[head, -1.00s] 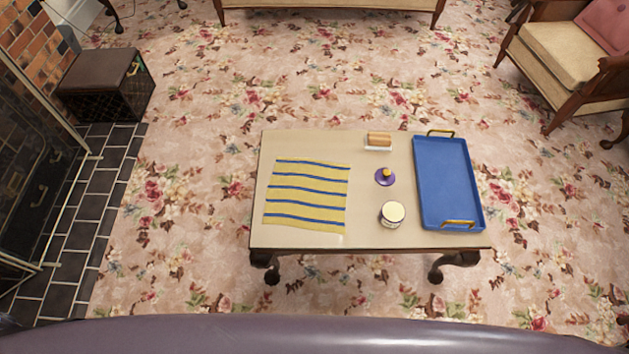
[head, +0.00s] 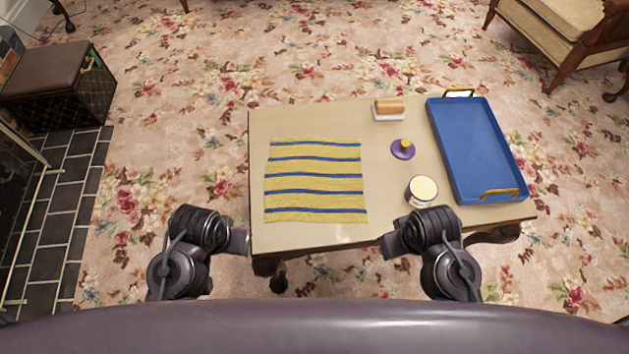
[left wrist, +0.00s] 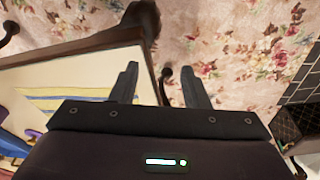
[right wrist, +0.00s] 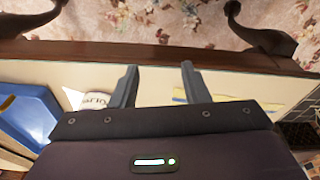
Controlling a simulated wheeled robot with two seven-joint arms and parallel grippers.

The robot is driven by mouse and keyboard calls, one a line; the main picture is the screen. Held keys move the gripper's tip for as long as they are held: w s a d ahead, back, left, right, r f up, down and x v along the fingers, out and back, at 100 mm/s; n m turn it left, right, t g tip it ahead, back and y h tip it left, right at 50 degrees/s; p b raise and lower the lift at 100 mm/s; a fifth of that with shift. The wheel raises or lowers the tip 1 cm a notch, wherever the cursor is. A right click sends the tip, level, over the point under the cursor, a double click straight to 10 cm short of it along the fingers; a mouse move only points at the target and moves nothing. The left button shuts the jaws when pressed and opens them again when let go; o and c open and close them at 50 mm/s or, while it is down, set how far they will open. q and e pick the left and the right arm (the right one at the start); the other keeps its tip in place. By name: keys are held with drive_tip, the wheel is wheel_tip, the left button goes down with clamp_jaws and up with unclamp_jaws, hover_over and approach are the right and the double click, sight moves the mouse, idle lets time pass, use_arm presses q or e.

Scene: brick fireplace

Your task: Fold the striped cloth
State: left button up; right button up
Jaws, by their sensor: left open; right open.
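The yellow striped cloth (head: 315,181) with blue stripes lies flat and spread out on the left part of the low table (head: 300,238). Part of it shows in the left wrist view (left wrist: 60,100) and a small strip in the right wrist view (right wrist: 195,95). My left gripper (left wrist: 160,78) is open and empty at the table's edge, left of the cloth's near corner in the head view. My right gripper (right wrist: 158,75) is open and empty by the table's front edge, right of the cloth. Neither gripper touches the cloth.
Right of the cloth are a white-lidded jar (head: 422,191), a purple disc with a yellow knob (head: 403,149) and a wooden block on a white base (head: 389,109). A blue tray (head: 478,150) fills the table's right side. The table is clear just around the cloth.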

use_arm(q)
wheel_tip(320, 180, up, 2)
drive_tip(key=w+n, duration=0.1)
drive_tip(key=w, duration=0.1)
use_arm(e)
wheel_tip(320, 180, up, 2)
drive_tip(key=w, duration=0.2)
use_arm(q)
drive_tip(key=n+g, duration=0.2)
drive_tip(key=n, duration=1.6)
approach(273, 177)
use_arm(e)
drive_tip(key=n+g, duration=0.2)
drive_tip(key=n, duration=1.3)
hover_over(357, 178)
use_arm(q)
drive_tip(key=shift+d+f, duration=0.15)
drive_tip(key=shift+f, duration=3.2)
use_arm(e)
drive_tip(key=shift+w+f, duration=0.1)
drive_tip(key=shift+f, duration=3.35)
drive_tip(key=shift+f, duration=0.1)
